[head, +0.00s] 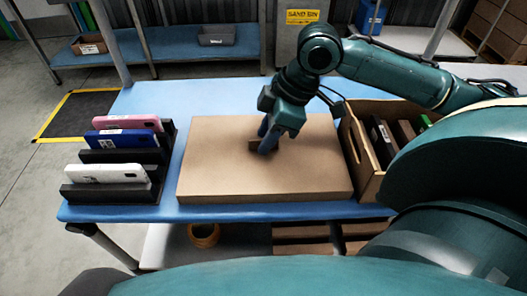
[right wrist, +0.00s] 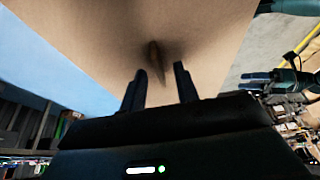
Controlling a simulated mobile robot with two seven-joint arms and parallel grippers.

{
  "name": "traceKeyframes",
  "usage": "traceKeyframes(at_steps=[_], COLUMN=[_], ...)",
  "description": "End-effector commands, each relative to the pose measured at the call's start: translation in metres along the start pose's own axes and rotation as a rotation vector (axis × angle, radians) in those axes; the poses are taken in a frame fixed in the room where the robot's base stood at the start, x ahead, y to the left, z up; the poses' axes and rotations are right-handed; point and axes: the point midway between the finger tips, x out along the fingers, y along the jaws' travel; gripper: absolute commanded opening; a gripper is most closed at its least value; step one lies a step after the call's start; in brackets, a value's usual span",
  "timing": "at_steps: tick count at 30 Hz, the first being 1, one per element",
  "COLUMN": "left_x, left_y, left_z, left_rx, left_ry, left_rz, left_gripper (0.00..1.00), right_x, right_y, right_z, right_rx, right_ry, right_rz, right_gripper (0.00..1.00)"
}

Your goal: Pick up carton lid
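The carton lid (head: 222,171) is a flat brown rectangle on the blue table, and it also fills the upper middle of the right wrist view (right wrist: 100,30). A small dark brown tab or handle (right wrist: 155,58) stands up near its middle. My right gripper (head: 262,146) points down at this tab from above. In the right wrist view its two dark fingers (right wrist: 157,84) are apart, with the tab showing between and beyond their tips. I see no contact.
Phones in black stands (head: 118,172) are left of the lid. The blue table (head: 240,100) has bare room behind the lid. Shelving and a sand bin (head: 302,17) stand behind.

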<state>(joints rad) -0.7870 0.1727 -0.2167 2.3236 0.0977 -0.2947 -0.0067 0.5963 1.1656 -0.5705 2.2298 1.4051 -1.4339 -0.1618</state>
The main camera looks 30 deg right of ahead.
Motion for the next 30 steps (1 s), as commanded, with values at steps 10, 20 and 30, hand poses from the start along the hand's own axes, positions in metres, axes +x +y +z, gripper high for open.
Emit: traceKeyframes(at_steps=[10,20,30], left_x=[-0.0025,-0.0014,-0.0005], left_y=[0.0006,0.0006,0.0007], left_z=[0.0024,0.0027,0.0014], left_rx=[-0.002,-0.001,-0.001], left_ry=[-0.008,-0.008,-0.006], left_rz=[0.001,0.002,0.002], left_gripper=[0.76,0.76,0.76], right_x=[0.0015,0.0013,0.0005], right_y=[-0.0001,-0.0001,0.0], right_z=[0.0001,0.0001,-0.0003], right_rx=[0.0,0.0,0.0], right_ry=[-0.001,-0.001,0.0], right_rz=[0.0,0.0,0.0], right_gripper=[0.23,0.0,0.0])
